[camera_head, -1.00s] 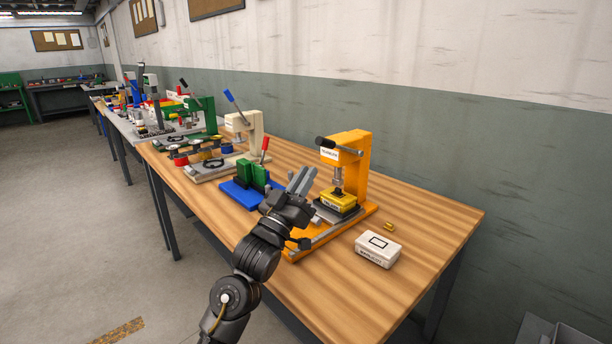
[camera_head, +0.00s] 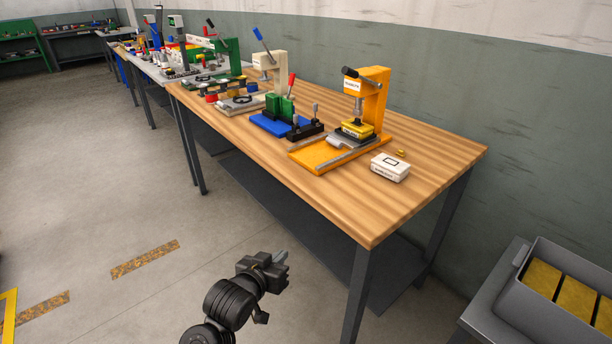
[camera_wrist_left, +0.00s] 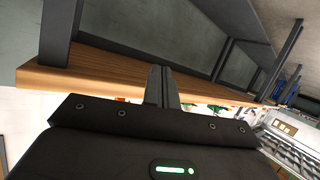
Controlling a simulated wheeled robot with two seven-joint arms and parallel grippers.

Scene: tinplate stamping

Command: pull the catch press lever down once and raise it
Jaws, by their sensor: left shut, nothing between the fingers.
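An orange press (camera_head: 376,97) stands on the wooden table, with a black-handled lever (camera_head: 349,72) at its top; the lever is up. A yellow block (camera_head: 357,129) sits under its ram. The lettering on its label is too small to read, so I cannot tell whether it is the catch press. A cream press (camera_head: 280,72) with a raised blue lever (camera_head: 261,38) stands further back. My left gripper (camera_head: 281,260) is shut and empty, in front of the table and well away from the presses. The wrist view also shows its closed fingers (camera_wrist_left: 161,85). My right gripper is out of view.
A white box (camera_head: 390,168) and a small brass part (camera_head: 401,153) lie right of the orange press. A blue-based green fixture with a red lever (camera_head: 291,83) stands left of it. A grey bin (camera_head: 560,290) is at lower right. The floor at left is open.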

